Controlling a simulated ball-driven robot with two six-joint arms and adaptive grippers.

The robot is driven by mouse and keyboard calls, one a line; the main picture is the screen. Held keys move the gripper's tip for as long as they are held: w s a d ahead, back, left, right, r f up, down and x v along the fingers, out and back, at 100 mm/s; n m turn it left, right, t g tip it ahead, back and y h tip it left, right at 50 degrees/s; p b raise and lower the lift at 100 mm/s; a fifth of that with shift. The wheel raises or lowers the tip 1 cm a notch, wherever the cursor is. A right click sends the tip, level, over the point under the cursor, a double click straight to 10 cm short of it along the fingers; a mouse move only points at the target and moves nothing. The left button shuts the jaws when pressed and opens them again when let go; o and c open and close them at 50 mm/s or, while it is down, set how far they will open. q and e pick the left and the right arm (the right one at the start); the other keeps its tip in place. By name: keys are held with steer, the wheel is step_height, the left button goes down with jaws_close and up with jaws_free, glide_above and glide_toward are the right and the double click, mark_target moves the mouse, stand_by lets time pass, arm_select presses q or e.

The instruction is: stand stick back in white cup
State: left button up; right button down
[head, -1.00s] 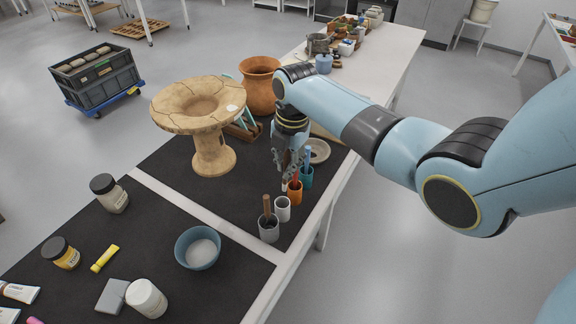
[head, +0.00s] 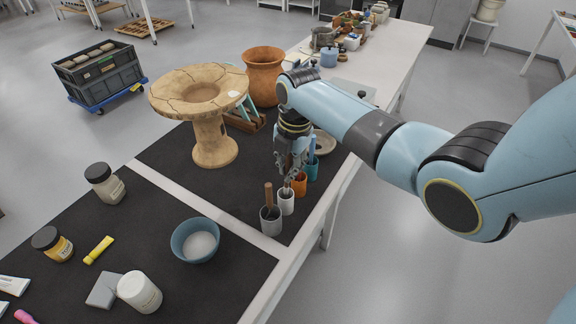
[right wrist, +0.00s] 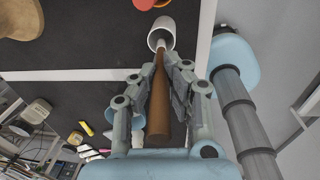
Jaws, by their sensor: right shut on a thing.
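The white cup (head: 286,203) stands near the right edge of the dark mat, between a grey cup and an orange cup. It also shows in the right wrist view (right wrist: 161,32). My right gripper (head: 288,176) is shut on a brown stick (right wrist: 158,98) with a pale tip and is just above the white cup. In the right wrist view the stick's tip is at the cup's mouth; how deep it reaches is hard to tell. The fingers largely hide the stick in the head view. My left gripper is not in view.
The grey cup (head: 270,221) holds another brown stick (head: 268,195). The orange cup (head: 299,186) and a teal cup (head: 312,170) stand close behind. A blue bowl (head: 195,240) is at the left front, and a clay pedestal dish (head: 213,135) farther back. The mat between them is clear.

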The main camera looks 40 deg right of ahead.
steer(key=shift+f+b, duration=1.85)
steer(key=shift+f, duration=1.05)
steer(key=c, duration=1.3)
jaws_free()
steer(key=shift+c, duration=0.2)
